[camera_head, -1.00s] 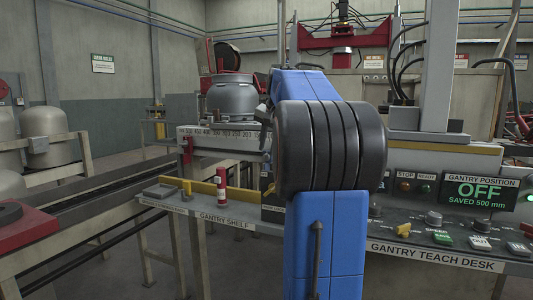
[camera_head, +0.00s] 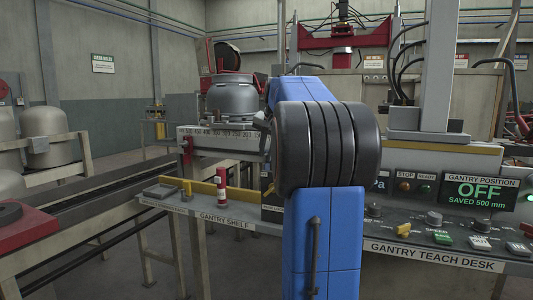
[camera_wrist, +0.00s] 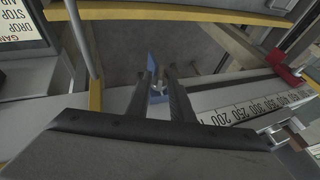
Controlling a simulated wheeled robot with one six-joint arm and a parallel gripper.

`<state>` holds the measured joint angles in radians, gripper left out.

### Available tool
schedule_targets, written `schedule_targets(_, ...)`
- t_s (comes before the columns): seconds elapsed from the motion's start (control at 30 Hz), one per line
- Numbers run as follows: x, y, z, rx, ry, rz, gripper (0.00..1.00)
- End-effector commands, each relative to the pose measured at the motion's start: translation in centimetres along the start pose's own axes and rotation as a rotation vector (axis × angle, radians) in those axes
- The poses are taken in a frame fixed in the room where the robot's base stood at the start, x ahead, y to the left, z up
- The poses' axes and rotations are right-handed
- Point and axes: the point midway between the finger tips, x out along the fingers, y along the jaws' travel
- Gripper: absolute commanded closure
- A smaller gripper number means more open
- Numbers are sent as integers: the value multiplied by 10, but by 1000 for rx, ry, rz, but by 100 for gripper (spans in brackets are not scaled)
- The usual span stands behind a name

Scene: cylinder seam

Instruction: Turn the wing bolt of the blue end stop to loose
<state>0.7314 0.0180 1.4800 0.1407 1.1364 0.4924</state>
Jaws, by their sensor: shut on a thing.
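In the wrist view, the blue end stop (camera_wrist: 152,63) shows at the middle, beside the scale rail, partly hidden by my fingers. The small grey wing bolt (camera_wrist: 158,89) is between the two dark fingers of my gripper (camera_wrist: 159,83), which is shut on it. The angle of the wings is too small to read. In the head view my own blue arm and its black joint hide the gripper, the blue end stop and the wing bolt.
The scale rail (camera_wrist: 238,109) runs right to a red stop (camera_wrist: 284,68) in the wrist view. A yellow bar (camera_wrist: 190,14) crosses the top. In the head view, a red-and-white cylinder (camera_head: 221,178) stands on the gantry shelf (camera_head: 205,209); the teach desk (camera_head: 435,254) is at right.

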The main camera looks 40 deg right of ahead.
Motion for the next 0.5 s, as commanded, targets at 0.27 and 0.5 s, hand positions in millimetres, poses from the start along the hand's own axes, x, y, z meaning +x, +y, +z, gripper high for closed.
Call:
schedule_targets(0.27,2,-5,1,-46,-4,101,100)
schedule_targets(0.5,4,-12,2,-124,-5,285,100)
